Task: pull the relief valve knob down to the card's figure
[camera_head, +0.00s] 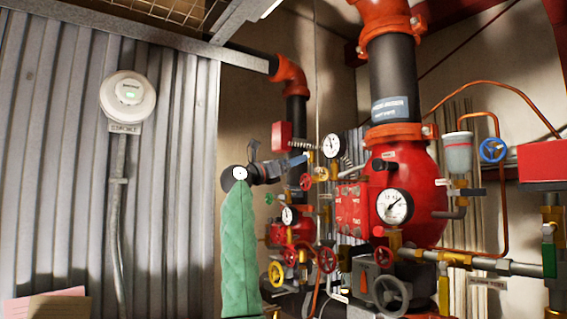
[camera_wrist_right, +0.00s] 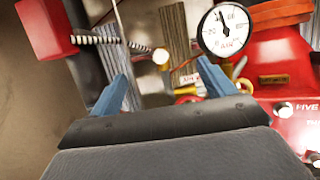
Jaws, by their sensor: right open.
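My right gripper (camera_head: 296,161) reaches rightward from the green-sleeved arm in the head view. In the right wrist view the gripper (camera_wrist_right: 164,80) has its two blue fingers wide apart with nothing between them. Beyond the fingers, a black-and-white coiled rod (camera_wrist_right: 110,40) ends in a pale round knob (camera_wrist_right: 160,56); I cannot tell for sure that this is the relief valve knob. A white dial gauge (camera_wrist_right: 226,30) is up and right of the fingers; a similar gauge shows in the head view (camera_head: 332,146). A pinkish card (camera_head: 45,307) is at lower left; its writing is unreadable.
A red box (camera_head: 282,137) is just above the gripper. The large red valve body (camera_head: 420,165), a lower gauge (camera_head: 394,206), handwheels (camera_head: 391,294) and pipes crowd the right side. Corrugated wall (camera_head: 60,150) with a round alarm (camera_head: 128,96) is at left.

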